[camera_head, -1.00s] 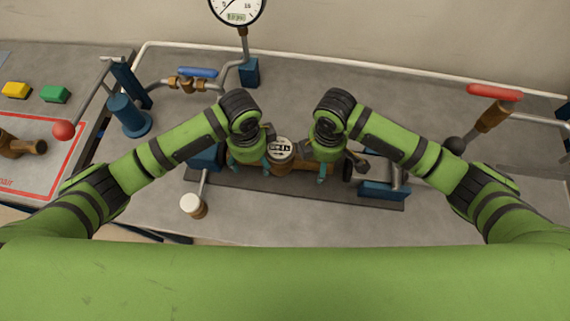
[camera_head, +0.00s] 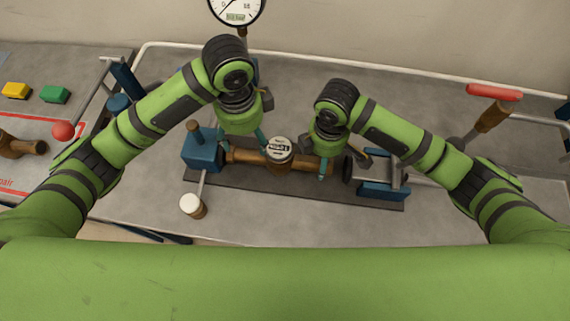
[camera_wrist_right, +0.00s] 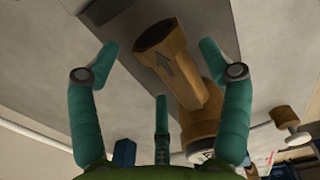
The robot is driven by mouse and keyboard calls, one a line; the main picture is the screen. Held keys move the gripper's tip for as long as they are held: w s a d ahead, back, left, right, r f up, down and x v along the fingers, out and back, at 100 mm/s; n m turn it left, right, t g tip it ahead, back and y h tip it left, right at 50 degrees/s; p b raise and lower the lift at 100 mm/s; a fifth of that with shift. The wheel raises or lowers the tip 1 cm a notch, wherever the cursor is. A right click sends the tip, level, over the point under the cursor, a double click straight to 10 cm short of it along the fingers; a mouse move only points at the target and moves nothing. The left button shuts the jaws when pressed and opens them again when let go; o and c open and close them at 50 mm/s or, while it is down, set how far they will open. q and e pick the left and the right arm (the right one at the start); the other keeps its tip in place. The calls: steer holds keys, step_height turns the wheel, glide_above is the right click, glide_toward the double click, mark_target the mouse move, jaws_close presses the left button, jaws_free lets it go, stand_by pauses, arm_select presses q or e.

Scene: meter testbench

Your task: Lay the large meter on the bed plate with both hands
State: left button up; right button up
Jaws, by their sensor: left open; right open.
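The large meter (camera_head: 240,156), a bronze pipe body with a round white dial, lies lengthwise over the dark bed plate (camera_head: 262,184) between two blue end blocks. In the right wrist view its pipe end with a cast arrow (camera_wrist_right: 176,65) lies between my spread fingers, and its dial is partly hidden at the bottom. My left gripper (camera_head: 244,145) is open, above and behind the meter's left half. My right gripper (camera_head: 318,172) is open over the meter's right half; it also shows in the right wrist view (camera_wrist_right: 158,52). Finger contact cannot be told.
A blue block (camera_head: 203,152) stands at the bed's left end, with a white-capped handle (camera_head: 193,206) in front. A blue clamp (camera_head: 382,190) with a round dark face stands at the right end. A pressure gauge (camera_head: 236,8) and a red-handled lever (camera_head: 494,93) stand behind.

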step_height(320, 180, up, 10)
steer(key=shift+f, duration=0.25)
steer(key=shift+s+f, duration=0.1)
stand_by(0.5)
